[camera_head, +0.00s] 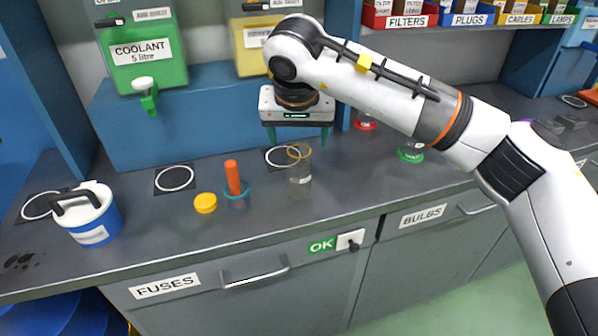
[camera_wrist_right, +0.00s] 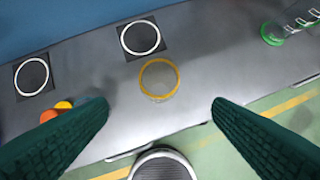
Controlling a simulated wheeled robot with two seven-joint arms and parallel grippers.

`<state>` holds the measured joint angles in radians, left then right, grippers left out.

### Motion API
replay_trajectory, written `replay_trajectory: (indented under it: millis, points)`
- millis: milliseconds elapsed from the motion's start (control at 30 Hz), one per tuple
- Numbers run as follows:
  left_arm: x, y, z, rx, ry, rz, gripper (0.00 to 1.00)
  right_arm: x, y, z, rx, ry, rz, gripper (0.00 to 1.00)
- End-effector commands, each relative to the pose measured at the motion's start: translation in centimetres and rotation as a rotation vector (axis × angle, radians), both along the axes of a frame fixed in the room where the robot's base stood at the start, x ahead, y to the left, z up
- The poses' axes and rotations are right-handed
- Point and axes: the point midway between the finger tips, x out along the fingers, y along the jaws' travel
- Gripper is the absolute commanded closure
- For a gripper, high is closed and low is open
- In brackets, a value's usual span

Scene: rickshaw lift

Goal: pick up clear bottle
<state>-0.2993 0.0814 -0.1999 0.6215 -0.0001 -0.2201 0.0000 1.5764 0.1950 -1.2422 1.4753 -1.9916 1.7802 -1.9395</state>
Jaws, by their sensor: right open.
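A clear bottle (camera_head: 299,177) with a yellow rim and a small label stands upright on the dark grey counter. In the right wrist view the clear bottle (camera_wrist_right: 159,80) shows from above as a yellow ring. My right gripper (camera_head: 298,135) is open above and slightly behind it in the head view, fingers pointing down. In the wrist view the two green fingers of the right gripper (camera_wrist_right: 160,105) are spread wide, with the bottle's ring beyond the gap and nothing between them. My left gripper is in neither view.
An orange item in a blue ring holder (camera_head: 236,188) and a yellow lid (camera_head: 205,203) stand left of the bottle. A blue-white tub (camera_head: 88,215) is farther left. A green-based clear item (camera_head: 411,152) stands right. A blue ledge (camera_head: 180,120) runs behind.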

Motion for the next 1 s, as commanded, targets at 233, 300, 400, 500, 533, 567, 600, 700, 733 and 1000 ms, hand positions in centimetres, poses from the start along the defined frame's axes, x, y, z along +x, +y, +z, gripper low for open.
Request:
replay_trajectory:
  millis: [233,300,400,500,533,567,600,700,733,1000]
  points:
    - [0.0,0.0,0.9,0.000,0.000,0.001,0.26,1.5,0.0,-4.1,0.004,0.007,-0.001,0.26]
    - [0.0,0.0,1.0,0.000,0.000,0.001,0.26,1.8,0.0,-4.9,0.004,0.007,0.001,0.26]
    - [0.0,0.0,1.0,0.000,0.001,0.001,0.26,2.0,0.0,-5.4,0.005,0.005,0.002,0.26]
    - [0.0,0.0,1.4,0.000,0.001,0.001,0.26,2.2,0.0,-6.2,0.006,0.007,0.002,0.26]
    - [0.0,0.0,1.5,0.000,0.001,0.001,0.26,2.2,0.0,-6.6,0.005,0.008,0.002,0.26]
    - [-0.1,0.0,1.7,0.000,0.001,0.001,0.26,2.3,0.0,-7.1,0.005,0.010,0.001,0.26]
    - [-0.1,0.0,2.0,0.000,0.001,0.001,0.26,2.4,-0.1,-7.7,0.005,0.010,0.001,0.26]
    - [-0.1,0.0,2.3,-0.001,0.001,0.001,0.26,2.8,-0.1,-9.2,0.007,0.010,0.000,0.26]
    - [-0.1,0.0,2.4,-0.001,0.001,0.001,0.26,3.0,-0.1,-9.5,0.006,0.008,0.001,0.26]
    - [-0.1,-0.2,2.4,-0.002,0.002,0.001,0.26,3.5,-0.1,-10.5,0.007,0.004,0.002,0.26]
